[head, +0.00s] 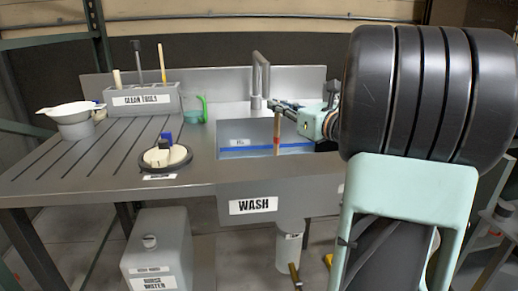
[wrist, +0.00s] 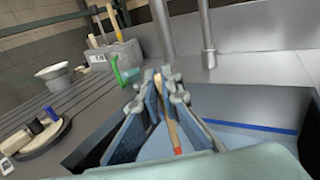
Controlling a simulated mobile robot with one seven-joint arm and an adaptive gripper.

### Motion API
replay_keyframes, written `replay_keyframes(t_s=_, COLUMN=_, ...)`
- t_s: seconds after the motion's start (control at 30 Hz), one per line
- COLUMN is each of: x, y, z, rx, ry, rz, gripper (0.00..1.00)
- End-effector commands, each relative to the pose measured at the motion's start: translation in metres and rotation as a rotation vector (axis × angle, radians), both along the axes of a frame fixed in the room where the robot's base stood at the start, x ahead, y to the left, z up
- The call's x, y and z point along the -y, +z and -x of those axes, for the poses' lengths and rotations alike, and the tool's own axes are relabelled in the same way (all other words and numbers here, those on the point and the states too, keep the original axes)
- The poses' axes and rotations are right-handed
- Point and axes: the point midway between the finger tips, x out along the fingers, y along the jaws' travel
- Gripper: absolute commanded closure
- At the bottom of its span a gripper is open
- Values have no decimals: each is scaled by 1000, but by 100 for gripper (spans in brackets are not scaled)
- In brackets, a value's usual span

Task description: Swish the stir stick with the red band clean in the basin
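The stir stick with the red band (head: 277,129) is a thin wooden stick, held upright with its red band low on the shaft. It also shows in the wrist view (wrist: 172,125). My gripper (head: 279,105) is shut on its upper part, and the fingers (wrist: 163,108) press on it from both sides. The stick hangs inside the opening of the grey wash basin (head: 235,130), which has a blue line along its wall and a pale blue surface low inside. I cannot tell whether the stick's lower end is in the liquid.
A clean tools rack (head: 165,99) with upright sticks stands at the back left, beside a green scoop (head: 202,108). A faucet (head: 256,80) rises behind the basin. A white bowl (head: 72,110) and a dark round dish (head: 180,163) sit on the grooved counter.

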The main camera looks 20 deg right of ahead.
Motion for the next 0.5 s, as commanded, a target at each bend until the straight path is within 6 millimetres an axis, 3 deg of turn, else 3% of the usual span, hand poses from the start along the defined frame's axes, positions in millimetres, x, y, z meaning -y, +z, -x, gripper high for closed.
replay_keyframes(t_s=0.5, x=0, y=44, z=0, rx=0, ry=0, rz=2, gripper=100)
